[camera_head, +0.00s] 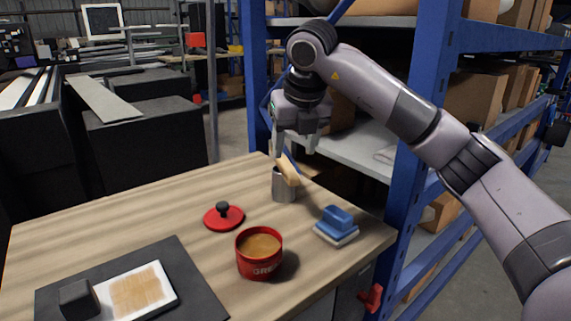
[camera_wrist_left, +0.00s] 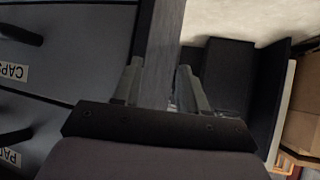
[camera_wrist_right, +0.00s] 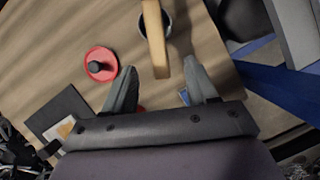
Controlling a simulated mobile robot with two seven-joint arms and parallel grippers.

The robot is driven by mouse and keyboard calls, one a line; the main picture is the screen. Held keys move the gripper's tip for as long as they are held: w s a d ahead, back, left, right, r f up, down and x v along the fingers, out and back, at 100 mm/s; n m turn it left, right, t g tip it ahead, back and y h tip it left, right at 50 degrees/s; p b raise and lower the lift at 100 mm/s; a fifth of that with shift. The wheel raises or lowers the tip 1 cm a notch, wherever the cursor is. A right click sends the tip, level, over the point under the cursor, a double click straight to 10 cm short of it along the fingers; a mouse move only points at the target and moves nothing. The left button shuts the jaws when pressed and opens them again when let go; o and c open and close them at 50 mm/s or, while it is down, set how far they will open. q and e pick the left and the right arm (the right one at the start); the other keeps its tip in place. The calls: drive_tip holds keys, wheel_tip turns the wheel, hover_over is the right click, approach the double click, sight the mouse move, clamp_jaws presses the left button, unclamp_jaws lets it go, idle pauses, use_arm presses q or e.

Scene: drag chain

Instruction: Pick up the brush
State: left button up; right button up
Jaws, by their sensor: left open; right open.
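The brush shows as a tan wooden handle (camera_head: 287,170) sticking up out of a grey metal cup (camera_head: 284,188) at the back of the table. Its lower end is hidden inside the cup. My right gripper (camera_head: 296,148) is open just above and around the top of the handle. In the right wrist view the handle (camera_wrist_right: 155,40) stands between the open fingers (camera_wrist_right: 162,85), seemingly not touched by either. My left gripper (camera_wrist_left: 158,80) is open and empty, away from the brush beside the table's edge and drawers.
A red lid (camera_head: 224,215) with a black knob, a red tin (camera_head: 259,252) with brown contents and a blue-handled block (camera_head: 336,226) stand on the wooden table (camera_head: 130,215). A dark mat (camera_head: 190,270) holds a white-framed panel (camera_head: 137,291). A blue shelf post (camera_head: 415,130) rises close behind my right arm.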

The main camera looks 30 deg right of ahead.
sight(290, 170)
drive_tip(key=x, duration=0.5)
drive_tip(key=shift+a+f, duration=0.15)
drive_tip(key=shift+f, duration=0.35)
clamp_jaws()
